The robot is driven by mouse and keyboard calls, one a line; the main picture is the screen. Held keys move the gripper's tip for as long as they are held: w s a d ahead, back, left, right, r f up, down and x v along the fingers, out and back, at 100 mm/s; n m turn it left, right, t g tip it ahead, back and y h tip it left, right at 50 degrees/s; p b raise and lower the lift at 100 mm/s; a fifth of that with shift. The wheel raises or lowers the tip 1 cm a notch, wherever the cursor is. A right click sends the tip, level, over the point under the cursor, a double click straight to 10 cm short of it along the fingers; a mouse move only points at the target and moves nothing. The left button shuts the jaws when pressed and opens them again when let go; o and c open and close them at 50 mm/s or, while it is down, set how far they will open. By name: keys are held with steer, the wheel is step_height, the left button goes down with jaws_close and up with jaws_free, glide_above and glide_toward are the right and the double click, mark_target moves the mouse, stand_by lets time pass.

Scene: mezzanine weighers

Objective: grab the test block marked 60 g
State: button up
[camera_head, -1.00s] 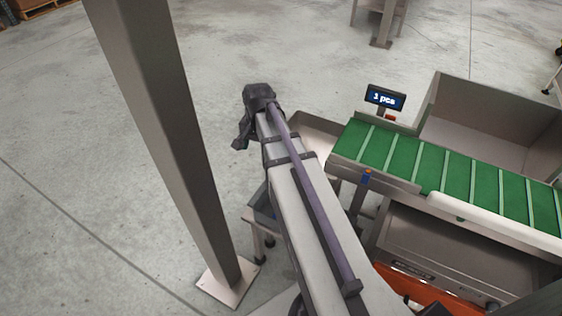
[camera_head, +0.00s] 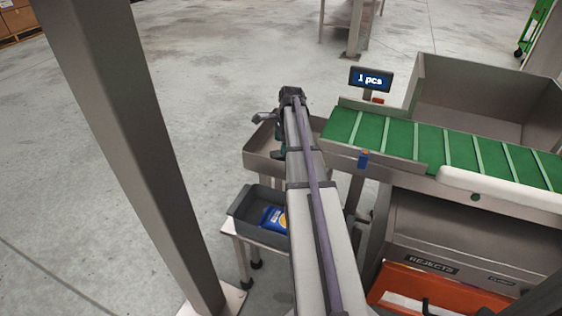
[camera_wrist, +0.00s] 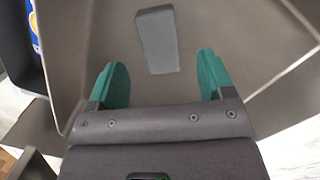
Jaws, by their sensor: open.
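A grey block (camera_wrist: 158,40) lies on the floor of a metal tray in the wrist view. No marking can be read on it, so I cannot tell whether it is the 60 g test block. My gripper (camera_wrist: 160,80) is open, with its two green fingers apart and nothing between them. The block is just beyond the fingertips, roughly centred between them. In the head view my gripper (camera_head: 280,145) is partly hidden by my arm, over the metal tray (camera_head: 262,166) at the end of the conveyor.
A dark bin (camera_head: 245,212) with a blue packet (camera_head: 272,218) stands on a small stand in front of the tray. The green belt conveyor (camera_head: 400,140) is to the right, with a display (camera_head: 370,79) reading "1 pcs". A steel post (camera_head: 135,150) stands left. An orange rejects drawer (camera_head: 420,290) is below.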

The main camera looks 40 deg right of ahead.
steer(key=f+b, duration=0.4)
steer(key=f, duration=0.1)
steer(key=shift+w+a+f, duration=0.1)
steer(key=shift+w+a, duration=0.05)
steer(key=shift+a, duration=0.15)
steer(key=shift+r, duration=0.25)
steer(key=c, duration=1.1)
